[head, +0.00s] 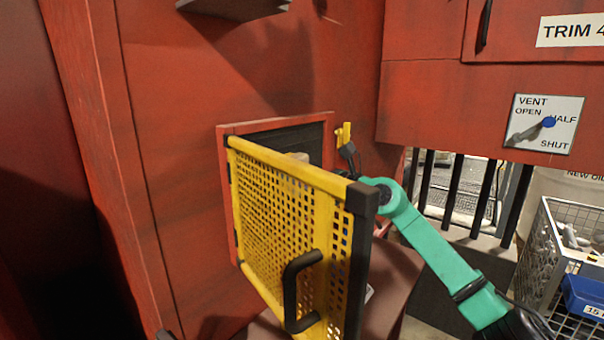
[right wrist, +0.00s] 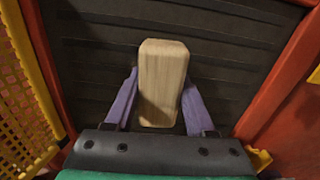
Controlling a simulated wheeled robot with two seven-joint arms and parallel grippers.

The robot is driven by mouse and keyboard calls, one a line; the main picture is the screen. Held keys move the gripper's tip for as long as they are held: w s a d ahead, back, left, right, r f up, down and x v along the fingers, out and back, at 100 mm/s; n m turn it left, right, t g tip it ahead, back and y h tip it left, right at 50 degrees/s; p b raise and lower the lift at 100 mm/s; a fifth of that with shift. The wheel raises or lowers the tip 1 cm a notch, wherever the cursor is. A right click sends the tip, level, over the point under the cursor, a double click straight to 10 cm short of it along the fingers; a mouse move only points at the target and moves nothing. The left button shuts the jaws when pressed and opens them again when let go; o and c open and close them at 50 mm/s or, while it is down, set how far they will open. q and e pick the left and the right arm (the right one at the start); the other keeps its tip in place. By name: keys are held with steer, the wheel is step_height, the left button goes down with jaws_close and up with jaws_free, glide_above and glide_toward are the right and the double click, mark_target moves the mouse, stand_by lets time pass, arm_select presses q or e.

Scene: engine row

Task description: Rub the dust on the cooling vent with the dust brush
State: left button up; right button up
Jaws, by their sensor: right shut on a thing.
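The cooling vent (right wrist: 235,60) is a dark slatted panel in a red frame. In the head view the vent (head: 290,138) shows only above the open yellow guard door (head: 290,200). My right gripper (right wrist: 160,88) is shut on the dust brush (right wrist: 163,75), a pale wooden block between two purple fingers. The brush is in front of the slats; its bristles are hidden, and I cannot tell whether it touches them. In the head view a bit of the brush (head: 298,156) shows over the door's top edge. No distinct dust shows. My left gripper is not in view.
The guard door, with a black handle (head: 300,290), stands out from the wall beside my right arm. A yellow latch (head: 343,135) is at the frame's right. A vent dial (head: 545,123) and a wire basket (head: 560,245) are further right.

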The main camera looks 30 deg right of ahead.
steer(key=shift+s+a+p, duration=1.15)
steer(key=shift+a+p, duration=0.2)
steer(key=shift+a, duration=2)
steer(key=b+v, duration=0.9)
steer(key=b, duration=0.7)
